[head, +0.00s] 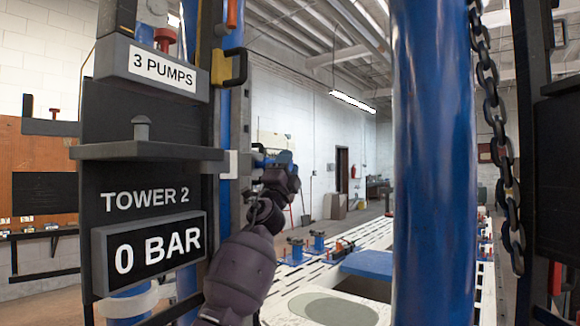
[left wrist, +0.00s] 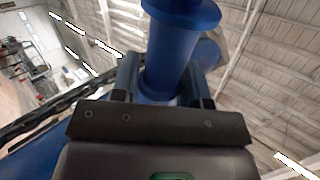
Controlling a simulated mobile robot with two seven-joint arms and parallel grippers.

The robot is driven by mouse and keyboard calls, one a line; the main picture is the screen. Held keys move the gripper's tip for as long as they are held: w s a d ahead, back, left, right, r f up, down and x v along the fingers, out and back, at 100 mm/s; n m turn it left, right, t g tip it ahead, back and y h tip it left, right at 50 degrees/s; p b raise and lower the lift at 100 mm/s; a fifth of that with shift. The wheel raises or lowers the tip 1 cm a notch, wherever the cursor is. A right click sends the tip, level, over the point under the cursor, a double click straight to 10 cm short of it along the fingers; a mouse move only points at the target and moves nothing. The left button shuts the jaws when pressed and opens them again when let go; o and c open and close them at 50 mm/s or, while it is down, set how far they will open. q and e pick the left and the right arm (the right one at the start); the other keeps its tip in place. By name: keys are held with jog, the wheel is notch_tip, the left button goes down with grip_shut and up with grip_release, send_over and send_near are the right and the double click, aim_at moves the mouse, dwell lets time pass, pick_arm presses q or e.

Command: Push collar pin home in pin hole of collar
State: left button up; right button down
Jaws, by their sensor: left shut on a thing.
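My left gripper (head: 268,160) is beside the blue post of the tower, at the end of my dark arm. In the left wrist view its two fingers (left wrist: 168,92) are shut on a blue round part with a wider end, which looks like the collar pin (left wrist: 172,55). The pin's far end and its contact with any hole are hidden. I cannot clearly make out the collar or its pin hole; a pale block (head: 229,164) sits at the post just left of the gripper. My right gripper is not in view.
The tower's dark panel (head: 145,170) with a ledge and "0 BAR" display stands close at left. A thick blue column (head: 433,160) and a hanging chain (head: 497,130) stand at right. A slotted white bench (head: 375,238) lies behind, carrying small blue and red fixtures.

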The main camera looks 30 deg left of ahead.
pick_arm(q)
jog(key=shift+a, duration=0.1)
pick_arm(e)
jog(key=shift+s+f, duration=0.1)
pick_arm(q)
jog(key=shift+a, duration=0.3)
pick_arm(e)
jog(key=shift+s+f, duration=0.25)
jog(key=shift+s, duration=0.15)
pick_arm(q)
jog(key=shift+s+a, duration=0.1)
jog(key=shift+a, duration=0.65)
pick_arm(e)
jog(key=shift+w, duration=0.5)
pick_arm(q)
jog(key=o, duration=1.2)
jog(key=shift+c, duration=0.2)
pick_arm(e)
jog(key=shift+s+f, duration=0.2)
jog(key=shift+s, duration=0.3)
pick_arm(q)
jog(key=shift+d, duration=0.1)
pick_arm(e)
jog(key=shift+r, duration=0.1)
